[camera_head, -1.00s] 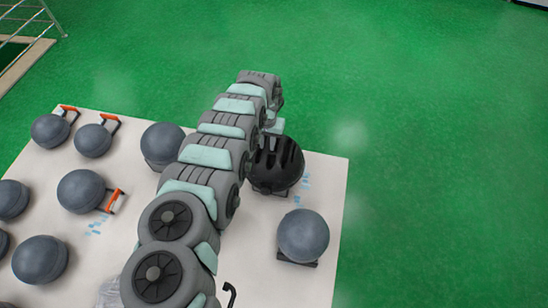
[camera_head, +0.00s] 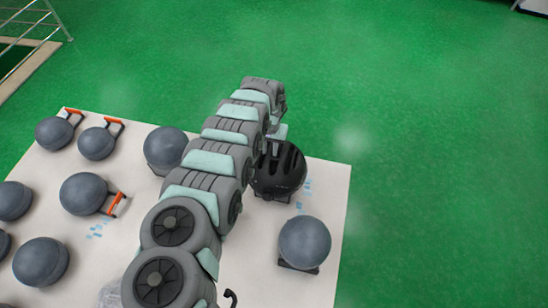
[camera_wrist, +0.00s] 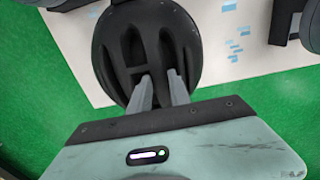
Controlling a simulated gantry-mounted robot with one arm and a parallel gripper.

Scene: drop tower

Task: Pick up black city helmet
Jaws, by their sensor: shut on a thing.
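The black city helmet (camera_head: 280,172) is on the white table near its far right part, partly hidden by my arm in the head view. It also fills the upper middle of the wrist view (camera_wrist: 122,45), with long vents in its shell. My gripper (camera_wrist: 159,84) reaches onto the helmet there, its two grey fingers at the vents and shut on the shell. The fingertips are hidden in the head view. I cannot tell whether the helmet touches its stand.
A grey ball (camera_head: 304,241) on a dark stand is in front of the helmet. Several more grey balls, some with orange-handled pieces, stand on the white table (camera_head: 140,228) at left. Green floor (camera_head: 440,150) lies open to the right.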

